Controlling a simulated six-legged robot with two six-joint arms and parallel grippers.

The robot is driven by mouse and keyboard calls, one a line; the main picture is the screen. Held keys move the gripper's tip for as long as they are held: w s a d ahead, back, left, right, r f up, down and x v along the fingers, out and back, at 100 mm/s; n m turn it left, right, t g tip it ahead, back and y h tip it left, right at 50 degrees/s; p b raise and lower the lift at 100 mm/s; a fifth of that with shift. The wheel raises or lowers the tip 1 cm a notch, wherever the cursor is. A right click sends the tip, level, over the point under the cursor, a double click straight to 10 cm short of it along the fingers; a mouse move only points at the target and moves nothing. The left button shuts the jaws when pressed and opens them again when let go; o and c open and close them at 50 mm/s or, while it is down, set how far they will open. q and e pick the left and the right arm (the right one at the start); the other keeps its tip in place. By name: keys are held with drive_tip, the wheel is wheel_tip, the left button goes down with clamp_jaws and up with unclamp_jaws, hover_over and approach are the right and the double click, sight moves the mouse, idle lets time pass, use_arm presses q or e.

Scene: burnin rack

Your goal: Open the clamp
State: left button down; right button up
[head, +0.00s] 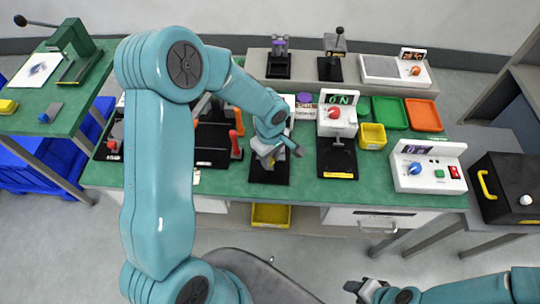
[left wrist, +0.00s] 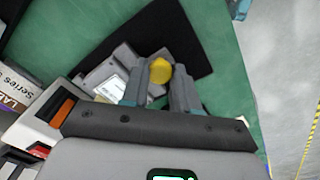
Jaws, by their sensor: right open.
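A grey clamp fixture sits on a black base plate (head: 268,176) on the green bench, mostly hidden by my left arm in the head view. In the left wrist view its grey body (left wrist: 110,80) with a pale label shows on the black plate (left wrist: 185,30), and its yellow knob (left wrist: 160,70) lies between my fingertips. My left gripper (head: 278,157) is over the fixture; in the left wrist view the fingers (left wrist: 167,88) appear to touch the knob on both sides. My right gripper (head: 362,289) is open and empty, low in front of the bench.
Left of the fixture stand red-handled devices (head: 237,122). Right of it are a display box with a red knob (head: 337,115), another black-based fixture (head: 338,160), a yellow bin (head: 372,136), green and orange trays (head: 423,115) and a white control box (head: 428,166). The bench's front edge is clear.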

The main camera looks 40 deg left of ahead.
use_arm(q)
drive_tip(key=shift+s+d+f+b, duration=0.1)
drive_tip(key=shift+s+d+b, duration=0.35)
drive_tip(key=shift+s+b, duration=0.35)
drive_tip(key=shift+s+d+f+b, duration=0.1)
drive_tip(key=shift+s+d+b, duration=0.45)
drive_tip(key=shift+b, duration=0.4)
drive_tip(key=shift+s+r, duration=0.2)
drive_tip(key=shift+s, duration=0.1)
drive_tip(key=c, duration=1)
unclamp_jaws()
drive_tip(key=shift+c, duration=0.2)
drive_tip(key=shift+o, duration=1)
drive_tip(key=shift+s+d+r, duration=0.1)
drive_tip(key=shift+s, duration=0.05)
drive_tip(key=shift+w+r, duration=0.25)
wheel_tip(320, 180, up, 16)
drive_tip(key=shift+s, duration=0.2)
